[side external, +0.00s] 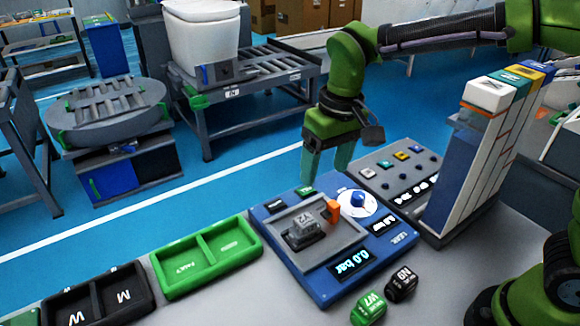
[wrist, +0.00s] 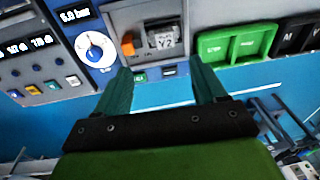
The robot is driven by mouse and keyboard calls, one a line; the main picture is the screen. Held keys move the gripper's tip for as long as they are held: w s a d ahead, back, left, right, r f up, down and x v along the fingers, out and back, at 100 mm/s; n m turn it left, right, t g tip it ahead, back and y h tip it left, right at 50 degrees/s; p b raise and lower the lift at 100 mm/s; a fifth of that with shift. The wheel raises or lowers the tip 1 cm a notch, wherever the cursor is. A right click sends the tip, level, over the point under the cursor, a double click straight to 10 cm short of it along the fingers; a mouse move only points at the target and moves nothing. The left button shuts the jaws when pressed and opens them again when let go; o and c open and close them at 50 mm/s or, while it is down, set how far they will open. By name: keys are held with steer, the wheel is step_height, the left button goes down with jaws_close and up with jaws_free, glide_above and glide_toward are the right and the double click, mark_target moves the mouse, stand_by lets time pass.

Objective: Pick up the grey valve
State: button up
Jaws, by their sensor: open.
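The grey valve (side external: 304,230), a small block marked Y2, sits in the grey fixture of the blue pressure tester (side external: 318,292). An orange part (side external: 333,211) stands just beside it. In the wrist view the valve (wrist: 165,40) appears beyond the fingertips, upper middle, with the orange part (wrist: 128,44) to its left. My gripper (side external: 326,162) is open and empty, with its fingers pointing down. It is above and behind the tester and apart from the valve. The gripper (wrist: 161,70) also shows in the wrist view with its teal fingers spread.
A green W7 block (side external: 368,309) and black N9 block (side external: 401,284) lie in front of the tester. A green two-compartment tray (side external: 206,283) and a black tray (side external: 68,312) stand to the left. A button panel (side external: 392,160) and tall column (side external: 475,165) stand right.

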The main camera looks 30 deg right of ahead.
mark_target(305, 220)
steer(key=shift+g+h, duration=0.5)
steer(key=f, duration=0.5)
steer(key=w+a+f, duration=0.1)
steer(key=f, duration=0.4)
steer(key=w+a+f, duration=0.1)
steer(key=f, duration=0.5)
steer(key=shift+w, duration=0.25)
steer(key=shift+r, duration=0.1)
steer(key=c, duration=0.8)
